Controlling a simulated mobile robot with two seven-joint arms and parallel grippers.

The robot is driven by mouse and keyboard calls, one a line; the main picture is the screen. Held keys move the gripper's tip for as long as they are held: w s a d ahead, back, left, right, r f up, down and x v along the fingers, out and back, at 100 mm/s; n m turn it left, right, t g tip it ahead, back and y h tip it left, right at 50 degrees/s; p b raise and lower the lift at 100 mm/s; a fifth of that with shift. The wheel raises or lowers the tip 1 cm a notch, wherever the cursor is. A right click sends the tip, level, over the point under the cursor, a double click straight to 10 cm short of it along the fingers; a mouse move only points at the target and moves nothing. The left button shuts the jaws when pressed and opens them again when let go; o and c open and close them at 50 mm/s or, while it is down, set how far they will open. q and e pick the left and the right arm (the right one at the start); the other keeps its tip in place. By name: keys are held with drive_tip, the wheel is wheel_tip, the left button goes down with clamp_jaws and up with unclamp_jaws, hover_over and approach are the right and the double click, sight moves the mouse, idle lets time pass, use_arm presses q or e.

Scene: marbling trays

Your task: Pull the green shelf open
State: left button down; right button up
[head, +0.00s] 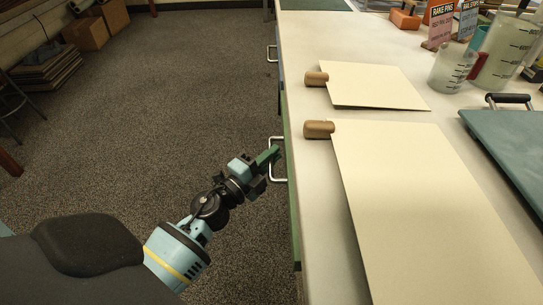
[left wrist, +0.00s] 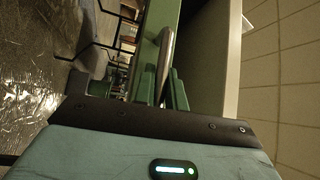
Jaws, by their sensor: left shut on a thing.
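The green shelf (head: 292,215) shows as a narrow green front along the left side of the long counter. Its metal handle (head: 272,179) sticks out to the left. My left gripper (head: 270,157) is at this handle, with its green fingers pointing at the shelf front. In the left wrist view the fingers (left wrist: 163,88) are shut on the handle bar (left wrist: 166,48), one on each side. The green front (left wrist: 158,20) is close behind the bar, with a dark gap beside it. I cannot tell how far the shelf stands out. My right gripper is not in view.
Another handle (head: 272,54) is farther along the counter side. On the counter (head: 300,38) lie two cream boards (head: 375,84) with wooden blocks, a teal tray (head: 510,150) and beakers (head: 452,68). The carpet (head: 190,110) left of the shelf is clear; boxes stand far left.

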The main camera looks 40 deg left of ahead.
use_arm(q)
drive_tip(key=s+a, duration=0.8)
drive_tip(key=a, duration=0.3)
drive_tip(key=s+a, duration=0.9)
drive_tip(key=a, duration=0.3)
drive_tip(key=shift+s, duration=0.25)
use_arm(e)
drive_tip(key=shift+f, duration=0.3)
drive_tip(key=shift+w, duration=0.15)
use_arm(q)
drive_tip(key=c, duration=1.5)
unclamp_jaws()
drive_tip(key=shift+o, duration=0.2)
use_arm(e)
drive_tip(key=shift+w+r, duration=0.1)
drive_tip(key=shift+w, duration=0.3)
use_arm(q)
drive_tip(key=shift+s, duration=0.1)
